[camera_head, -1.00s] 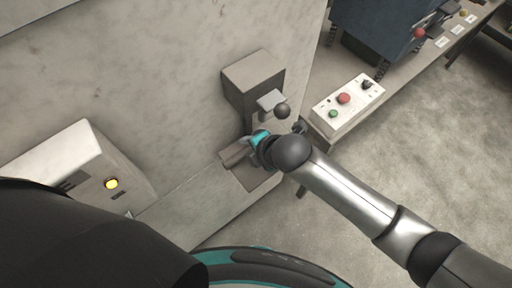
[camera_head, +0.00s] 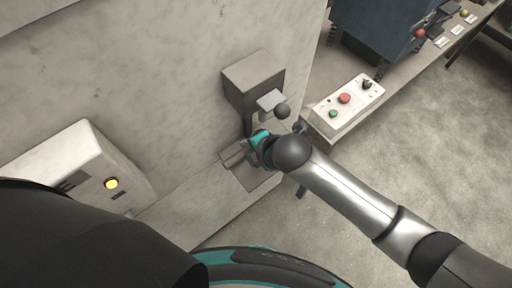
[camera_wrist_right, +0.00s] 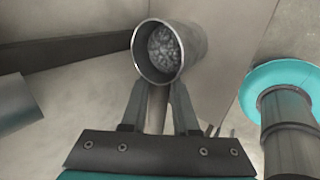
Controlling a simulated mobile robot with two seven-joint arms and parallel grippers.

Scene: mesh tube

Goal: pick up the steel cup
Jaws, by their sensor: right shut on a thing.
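In the right wrist view, the steel cup (camera_wrist_right: 190,48) is a round metal cup with a bright rim. Its mouth faces the camera, and grey, lumpy material shows inside. My right gripper (camera_wrist_right: 158,90) is just below the cup in that view, its two fingers shut on a narrow part between them that looks like the cup's handle. In the head view, my right gripper (camera_head: 250,145) is at the recess of the pale machine, below a grey box. I cannot clearly make out the cup there. My left gripper is not in view.
A grey box (camera_head: 253,78) with a plate and a dark ball knob (camera_head: 282,111) overhangs the gripper closely. A white button panel (camera_head: 345,103) stands to its right. A white unit with a yellow button (camera_head: 111,183) is at left. Open floor lies at lower right.

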